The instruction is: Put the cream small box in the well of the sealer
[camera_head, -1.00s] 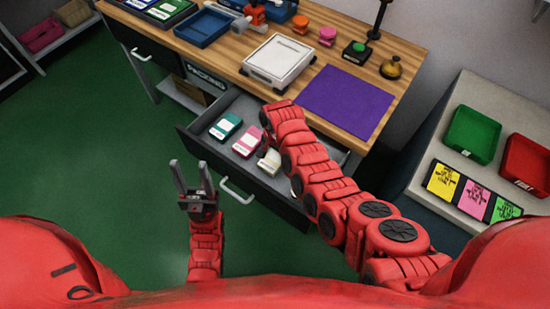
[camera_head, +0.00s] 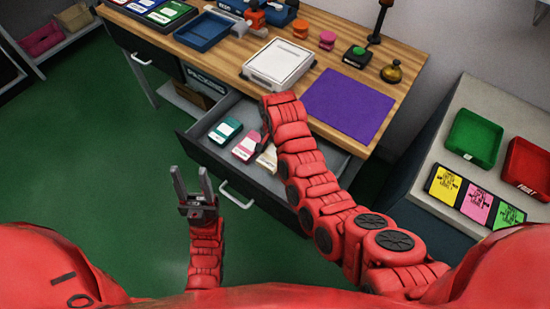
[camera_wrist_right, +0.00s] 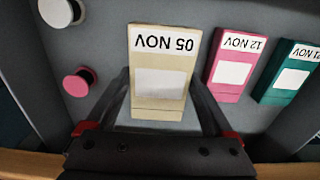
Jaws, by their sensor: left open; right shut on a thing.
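The cream small box (camera_wrist_right: 160,85), labelled "05 NOV", is between the fingers of my right gripper (camera_wrist_right: 165,95), which is shut on it over the open drawer. In the head view the cream box (camera_head: 267,158) shows partly beside my right arm. Whether it touches the drawer floor I cannot tell. My left gripper (camera_head: 196,187) is open and empty, in front of the drawer and to its left. I cannot make out for sure which thing on the table is the sealer; a white-topped device (camera_head: 279,64) stands near the middle.
The open drawer (camera_head: 207,150) also holds a pink box (camera_head: 246,146) and a teal box (camera_head: 225,130). Two round knobs, white and pink (camera_wrist_right: 75,84), lie in it. A purple mat (camera_head: 348,103), a blue tray (camera_head: 205,30) and a brass bell (camera_head: 391,73) are on the table.

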